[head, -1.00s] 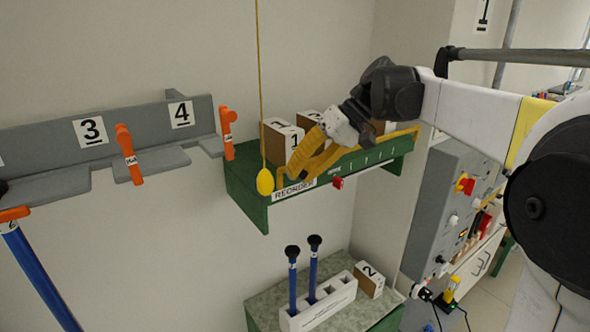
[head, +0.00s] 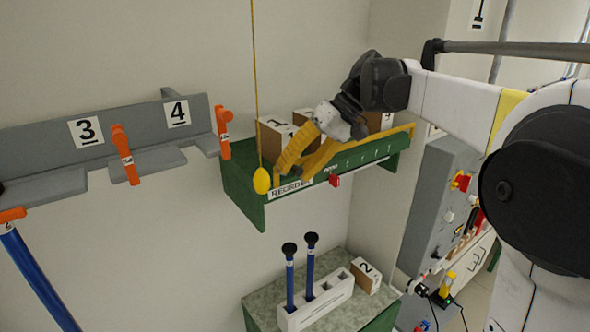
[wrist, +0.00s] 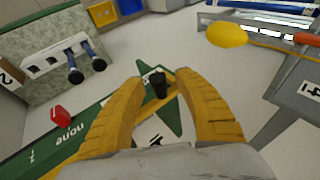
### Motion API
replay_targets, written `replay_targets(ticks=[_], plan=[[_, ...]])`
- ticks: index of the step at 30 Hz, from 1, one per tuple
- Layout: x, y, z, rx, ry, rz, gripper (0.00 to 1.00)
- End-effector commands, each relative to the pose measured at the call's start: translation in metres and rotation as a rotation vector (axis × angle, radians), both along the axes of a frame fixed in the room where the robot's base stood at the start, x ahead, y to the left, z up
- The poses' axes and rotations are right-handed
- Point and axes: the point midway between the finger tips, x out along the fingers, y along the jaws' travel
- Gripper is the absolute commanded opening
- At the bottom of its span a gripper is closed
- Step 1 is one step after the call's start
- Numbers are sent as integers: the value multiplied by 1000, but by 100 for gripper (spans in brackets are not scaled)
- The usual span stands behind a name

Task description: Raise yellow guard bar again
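The yellow guard bar (head: 375,141) runs along the front of the green shelf (head: 248,212), its right end higher in the head view. Part of it also shows low in the wrist view (wrist: 70,160). My gripper (head: 280,172) has yellow fingers and is at the bar's left part, near the REORDER label. In the wrist view my gripper (wrist: 163,84) has its fingers apart, one on each side. A black knob-like piece (wrist: 160,85) shows between the fingertips, with gaps beside it. I cannot tell whether a finger touches the bar.
Numbered boxes (head: 272,140) stand on the shelf behind the bar. A yellow pull knob (head: 262,181) hangs on a cord just left of my gripper. A red tag (head: 334,180) is on the shelf front. A white rack (head: 318,308) with blue rods stands below.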

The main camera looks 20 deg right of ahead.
Motion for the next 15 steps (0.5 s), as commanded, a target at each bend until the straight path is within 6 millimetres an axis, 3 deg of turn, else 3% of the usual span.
replay_targets(ticks=[7, 15], plan=[[-1, -9, 10, -1, 0, -2, 39], [-8, -44, 57, 0, 0, -4, 39]])
